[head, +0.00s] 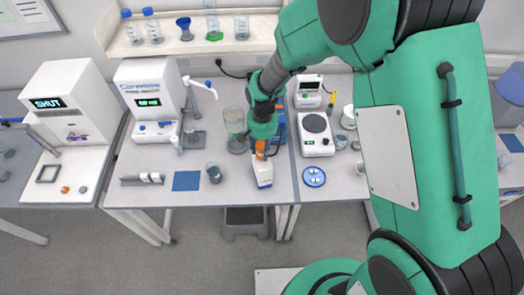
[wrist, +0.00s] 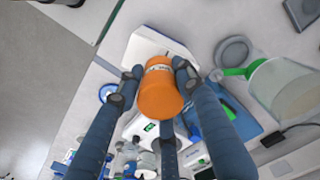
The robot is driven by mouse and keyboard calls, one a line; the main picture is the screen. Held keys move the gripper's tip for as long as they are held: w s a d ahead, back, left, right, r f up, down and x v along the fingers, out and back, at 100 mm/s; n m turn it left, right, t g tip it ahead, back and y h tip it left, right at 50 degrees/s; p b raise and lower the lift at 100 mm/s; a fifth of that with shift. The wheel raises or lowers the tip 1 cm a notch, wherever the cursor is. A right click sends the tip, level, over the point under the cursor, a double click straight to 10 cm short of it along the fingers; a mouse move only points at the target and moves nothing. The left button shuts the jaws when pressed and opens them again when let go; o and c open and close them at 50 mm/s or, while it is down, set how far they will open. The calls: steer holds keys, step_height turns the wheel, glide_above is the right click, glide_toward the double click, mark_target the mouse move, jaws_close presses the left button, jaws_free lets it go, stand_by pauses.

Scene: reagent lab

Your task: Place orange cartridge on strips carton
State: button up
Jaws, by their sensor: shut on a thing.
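The orange cartridge (head: 260,147) is in my gripper (head: 261,141), low over the front of the middle bench. In the wrist view the orange cartridge (wrist: 160,96) sits between the dark fingers of my gripper (wrist: 157,80), which are shut on it. The strips carton (head: 263,173), white with a blue-grey lower part, stands just below the cartridge. It shows in the wrist view (wrist: 143,45) behind the cartridge, partly hidden by it. I cannot tell whether the cartridge touches the carton.
A large beaker (head: 235,125) and a grey cup (head: 214,172) are on the left. A blue mat (head: 187,181) lies further left. The bench's front edge is close.

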steer(key=shift+f, duration=0.75)
steer(key=shift+f, duration=0.15)
steer(key=o, duration=1.2)
step_height(320, 180, up, 12)
steer(key=shift+r+b, duration=0.2)
steer(key=shift+b, duration=0.3)
